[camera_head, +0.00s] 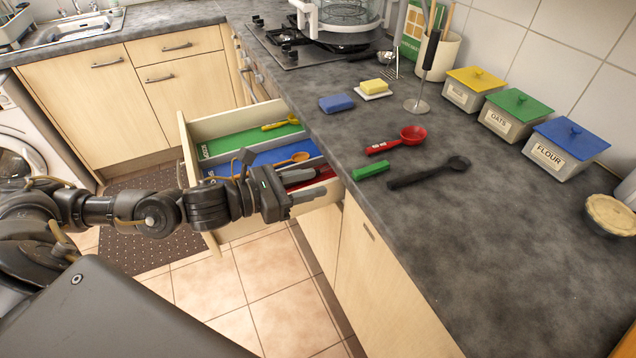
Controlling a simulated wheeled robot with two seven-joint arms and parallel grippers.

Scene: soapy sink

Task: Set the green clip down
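A small green block (370,171), which I take to be the green clip, lies on the dark grey countertop (480,260) close to its front edge. My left gripper (312,193) is in front of the counter edge, over the near part of the open drawer. It points right, toward the green clip, with a visible gap between them. Its fingers overlap in this view, so I cannot tell whether they are open or shut. My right gripper is not in view.
The open drawer (188,150) has green, blue and red compartments holding spoons. A black spoon (430,173) and red measuring spoon (397,140) lie near the clip. A blue sponge (336,103) and lidded canisters (565,148) stand farther back. The near right counter is clear.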

